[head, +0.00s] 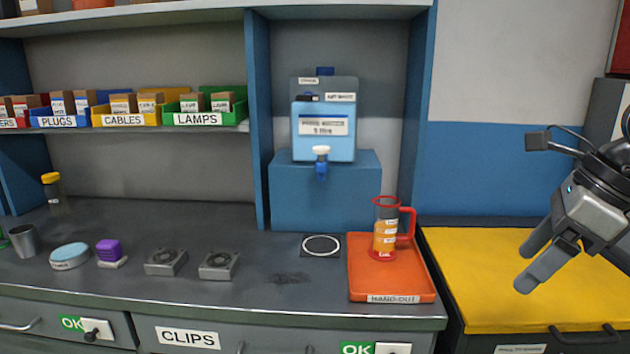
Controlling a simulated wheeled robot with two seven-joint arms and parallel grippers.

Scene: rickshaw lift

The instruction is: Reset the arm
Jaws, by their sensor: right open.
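My right gripper (537,265) is at the right of the head view, in front of and above the yellow-topped surface. Its two fingers are apart with nothing between them. A camera arm sticks out from my right wrist. My left gripper and left arm do not show. A clear measuring jug (385,230) with a red rim and red handle stands upright on the orange HAND-OUT tray (361,279), apart from my right gripper. It holds some orange contents.
A blue dispenser (324,140) with a tap sits on a blue block, with a ringed mat (321,245) below. The grey counter (215,220) carries two metal blocks, a purple item, a blue-topped dish and a metal cup (25,241). A yellow lid (470,290) lies right of the counter.

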